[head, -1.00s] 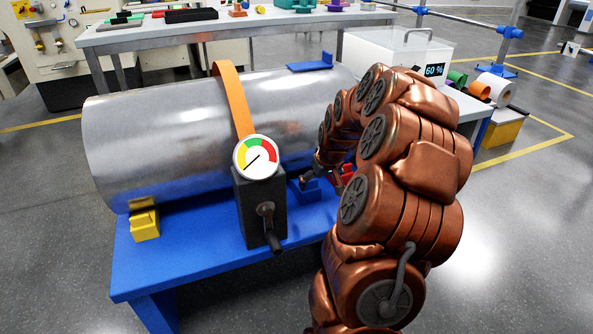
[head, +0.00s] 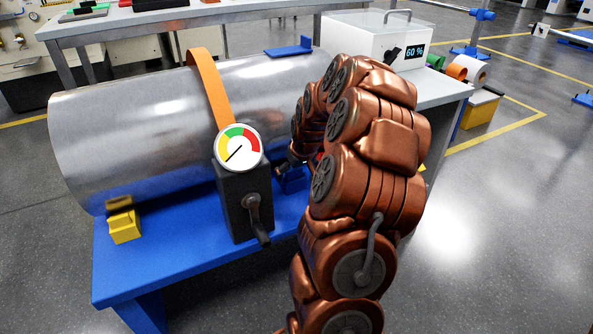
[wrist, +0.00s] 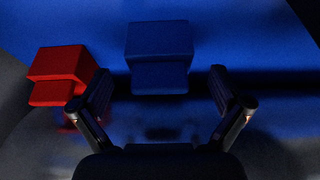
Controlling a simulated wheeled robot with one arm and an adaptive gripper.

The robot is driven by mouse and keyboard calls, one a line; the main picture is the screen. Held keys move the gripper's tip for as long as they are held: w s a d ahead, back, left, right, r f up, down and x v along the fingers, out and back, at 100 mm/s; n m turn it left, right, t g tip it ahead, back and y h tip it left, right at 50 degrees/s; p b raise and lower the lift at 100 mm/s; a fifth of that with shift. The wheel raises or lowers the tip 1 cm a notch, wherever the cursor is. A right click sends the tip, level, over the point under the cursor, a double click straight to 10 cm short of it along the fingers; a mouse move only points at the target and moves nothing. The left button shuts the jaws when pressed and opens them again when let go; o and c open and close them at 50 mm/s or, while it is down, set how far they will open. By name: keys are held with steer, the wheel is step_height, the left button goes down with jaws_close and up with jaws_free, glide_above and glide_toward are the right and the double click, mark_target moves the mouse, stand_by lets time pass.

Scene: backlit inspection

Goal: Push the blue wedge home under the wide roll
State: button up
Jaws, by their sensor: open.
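The wide roll (head: 130,130) is a big shiny metal cylinder lying on a blue stand (head: 165,255), with an orange band around it. The blue wedge (head: 293,181) sits on the stand by the roll's front side, partly hidden by my arm. In the wrist view the blue wedge (wrist: 160,52) is a stepped block, centred beyond my fingertips. My gripper (wrist: 160,80) is open and empty, its two fingers spread wider than the wedge. I cannot tell whether the wedge touches the roll. In the head view my gripper is mostly hidden.
A red wedge (wrist: 62,72) lies left of the blue one in the wrist view. A yellow wedge (head: 125,227) sits at the stand's left end. A dark post with a dial gauge (head: 238,148) and crank stands at the front, left of my arm. Open floor lies right.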

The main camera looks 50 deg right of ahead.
mark_target(293, 179)
steer(key=b+x, duration=0.1)
steer(key=x, duration=0.3)
steer(key=shift+f, duration=0.1)
steer(key=shift+c, duration=0.4)
steer(key=c, duration=1.4)
steer(key=shift+w, duration=0.15)
